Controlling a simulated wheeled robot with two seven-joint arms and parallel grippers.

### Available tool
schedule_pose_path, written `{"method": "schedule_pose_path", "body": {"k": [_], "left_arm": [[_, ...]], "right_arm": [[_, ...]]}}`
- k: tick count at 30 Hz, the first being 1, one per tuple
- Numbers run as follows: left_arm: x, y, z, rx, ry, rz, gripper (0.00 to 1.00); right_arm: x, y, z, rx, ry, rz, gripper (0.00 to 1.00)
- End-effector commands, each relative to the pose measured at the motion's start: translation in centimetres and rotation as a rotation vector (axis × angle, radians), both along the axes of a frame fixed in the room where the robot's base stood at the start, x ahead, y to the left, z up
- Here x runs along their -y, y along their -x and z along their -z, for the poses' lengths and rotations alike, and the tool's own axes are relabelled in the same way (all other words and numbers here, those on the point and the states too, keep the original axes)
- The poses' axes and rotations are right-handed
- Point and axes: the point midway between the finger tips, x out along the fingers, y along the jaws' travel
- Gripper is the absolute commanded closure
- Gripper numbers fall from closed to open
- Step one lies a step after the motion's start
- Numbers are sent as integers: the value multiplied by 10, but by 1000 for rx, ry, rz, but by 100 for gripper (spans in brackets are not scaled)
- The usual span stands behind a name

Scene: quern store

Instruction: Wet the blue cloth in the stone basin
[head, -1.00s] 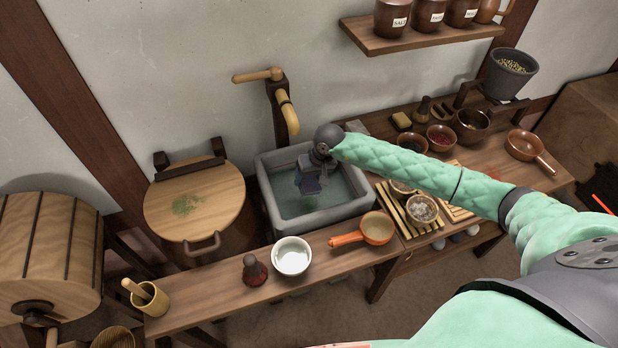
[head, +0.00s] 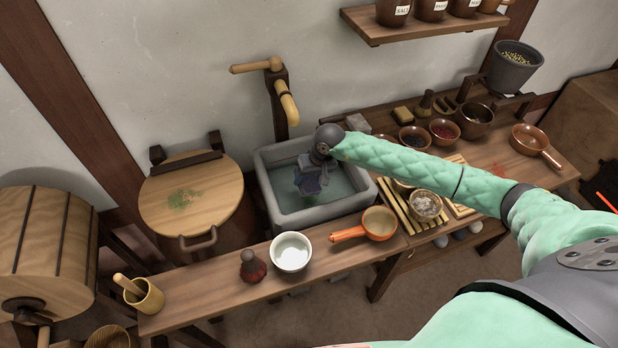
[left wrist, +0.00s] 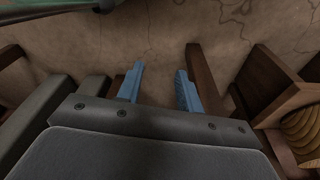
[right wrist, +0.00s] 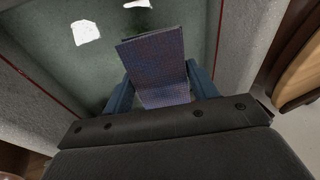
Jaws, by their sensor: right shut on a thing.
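The stone basin (head: 272,203) is a grey square trough with greenish water (head: 335,192) in it, below a wooden spout. My right gripper (head: 310,184) reaches down inside the basin's walls. In the right wrist view it (right wrist: 158,95) is shut on the blue cloth (right wrist: 155,62), a folded, woven dark blue piece between the two fingers. The cloth (head: 309,187) is small and partly hidden by the gripper in the head view; I cannot tell how deep it sits in the water. My left gripper (left wrist: 160,88) shows only in the left wrist view, open and empty above the floor.
The wooden spout (head: 287,108) stands behind the basin. A white bowl (head: 291,252), a red-brown stopper-shaped item (head: 252,268) and an orange-handled pan (head: 378,223) stand on the front ledge. Several bowls crowd the right bench.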

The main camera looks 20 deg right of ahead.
Motion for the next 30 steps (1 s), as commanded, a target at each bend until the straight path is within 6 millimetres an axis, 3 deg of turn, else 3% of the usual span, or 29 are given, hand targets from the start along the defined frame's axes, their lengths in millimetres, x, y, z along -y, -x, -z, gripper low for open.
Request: {"method": "schedule_pose_path", "body": {"k": [30], "left_arm": [[20, -19, -73, -36, 22, -10, 64]], "right_arm": [[0, 0, 28, 0, 0, -1, 60]]}}
